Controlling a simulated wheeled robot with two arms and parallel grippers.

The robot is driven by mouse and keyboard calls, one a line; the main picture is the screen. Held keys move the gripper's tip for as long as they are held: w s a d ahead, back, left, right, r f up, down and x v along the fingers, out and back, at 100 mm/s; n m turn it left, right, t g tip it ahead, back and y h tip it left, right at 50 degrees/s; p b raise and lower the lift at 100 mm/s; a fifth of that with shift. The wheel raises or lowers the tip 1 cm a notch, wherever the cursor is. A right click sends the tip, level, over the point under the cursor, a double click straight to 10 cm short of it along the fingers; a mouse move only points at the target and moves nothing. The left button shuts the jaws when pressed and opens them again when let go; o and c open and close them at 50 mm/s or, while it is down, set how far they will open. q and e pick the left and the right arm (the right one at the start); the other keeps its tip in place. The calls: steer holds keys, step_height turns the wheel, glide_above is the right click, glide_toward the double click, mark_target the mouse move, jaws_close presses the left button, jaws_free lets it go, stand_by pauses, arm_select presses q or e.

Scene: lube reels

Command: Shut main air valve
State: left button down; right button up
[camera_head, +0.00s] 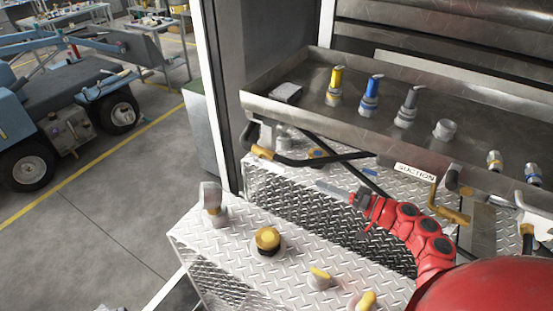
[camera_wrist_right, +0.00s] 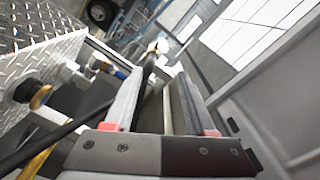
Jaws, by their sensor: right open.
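I see several yellow-handled fittings, and I cannot tell which is the main air valve. Under the steel tray are a black-and-yellow handle (camera_head: 262,151) and a bent yellow handle (camera_head: 449,208) near the SUCTION label (camera_head: 415,172). My right gripper (camera_head: 340,192) reaches in from the right over the diamond plate, open and apart from these handles. In the wrist view its open fingers (camera_wrist_right: 165,73) show nothing clearly held. My left gripper is out of view.
The steel tray (camera_head: 300,112) holds several nozzles, including a yellow one (camera_head: 335,86) and a blue one (camera_head: 371,92). A grey fitting (camera_head: 212,202) stands on the box's left corner. A black hose (camera_wrist_right: 62,132) crosses close to my right gripper. Open floor (camera_head: 110,220) lies left.

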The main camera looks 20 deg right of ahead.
mark_target(276, 166)
steer(key=p+x, duration=0.1)
steer(key=x, duration=0.4)
steer(key=p+x, duration=0.1)
steer(key=x, duration=0.4)
steer(key=p+x, duration=0.2)
steer(key=x, duration=0.4)
steer(key=shift+s+a+r, duration=0.1)
steer(key=shift+a+r, duration=0.2)
steer(key=shift+r, duration=0.1)
steer(key=shift+w+a+f, duration=0.25)
steer(key=shift+w, duration=0.1)
steer(key=shift+c, duration=0.2)
jaws_close()
steer(key=shift+r, duration=0.1)
